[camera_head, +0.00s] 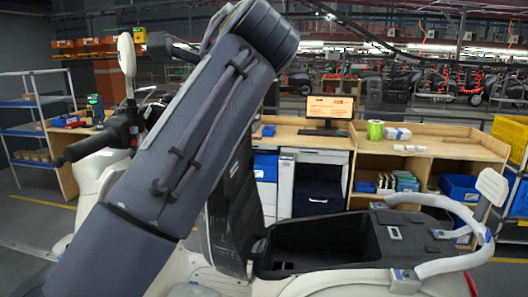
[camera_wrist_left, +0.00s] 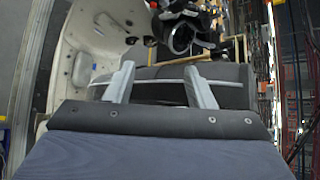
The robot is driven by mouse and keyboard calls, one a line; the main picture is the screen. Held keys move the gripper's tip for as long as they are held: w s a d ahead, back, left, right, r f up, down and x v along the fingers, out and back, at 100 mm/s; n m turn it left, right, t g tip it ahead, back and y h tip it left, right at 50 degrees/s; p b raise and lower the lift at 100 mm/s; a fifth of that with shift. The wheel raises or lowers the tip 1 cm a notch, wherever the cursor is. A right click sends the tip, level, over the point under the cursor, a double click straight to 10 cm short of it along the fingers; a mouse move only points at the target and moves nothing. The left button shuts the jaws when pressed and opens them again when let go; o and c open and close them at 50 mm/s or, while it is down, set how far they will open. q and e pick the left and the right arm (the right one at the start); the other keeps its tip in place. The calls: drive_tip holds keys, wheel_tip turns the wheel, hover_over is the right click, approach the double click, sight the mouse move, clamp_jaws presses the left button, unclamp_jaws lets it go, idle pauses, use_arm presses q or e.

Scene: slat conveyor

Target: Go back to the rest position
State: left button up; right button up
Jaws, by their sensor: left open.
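My left gripper (camera_wrist_left: 158,67) shows in the left wrist view with its two grey fingers spread apart. No object shows clamped between them. A dark padded surface with a pale seam (camera_wrist_left: 235,82) lies behind the fingers; I cannot tell whether they touch it. In the head view my left arm crosses the left and middle of the picture, and its gripper is not visible there. A white scooter (camera_head: 92,172) stands in front of me, partly hidden by that arm. Its dark seat (camera_head: 238,205) stands raised, and the black storage well (camera_head: 315,240) is open. My right gripper is in neither view.
A wooden workbench (camera_head: 440,146) with a monitor (camera_head: 329,108) and a green roll (camera_head: 375,129) stands behind the scooter. Yellow crates (camera_head: 511,135) are at the right, a shelf rack (camera_head: 38,112) at the left. The scooter's pale rear rail (camera_head: 440,265) and mirror (camera_head: 127,55) stick out.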

use_arm(q)
drive_tip(key=w+a+f+h, duration=0.1)
drive_tip(key=w+a+f, duration=0.2)
drive_tip(key=a+f, duration=0.25)
drive_tip(key=s+a+f+n+g+h+b, duration=0.1)
drive_tip(key=s+a+f+n+g+h, duration=0.15)
drive_tip(key=a+f, duration=0.4)
drive_tip(key=s+a+f+n+g+h+b, duration=0.1)
drive_tip(key=s+a+f+n+h, duration=0.25)
drive_tip(key=f, duration=0.65)
drive_tip(key=s+d+f+n+h+b, duration=0.1)
drive_tip(key=s+d+f+n+h, duration=0.1)
drive_tip(key=s+f+n, duration=0.4)
drive_tip(key=s+d+f+n+h+b, duration=0.1)
drive_tip(key=s+d+f+n+h, duration=0.2)
drive_tip(key=s+f, duration=1.4)
drive_tip(key=d+n, duration=0.2)
drive_tip(key=shift+d+f+n, duration=0.15)
drive_tip(key=shift+f+n, duration=0.2)
drive_tip(key=shift+n, duration=0.05)
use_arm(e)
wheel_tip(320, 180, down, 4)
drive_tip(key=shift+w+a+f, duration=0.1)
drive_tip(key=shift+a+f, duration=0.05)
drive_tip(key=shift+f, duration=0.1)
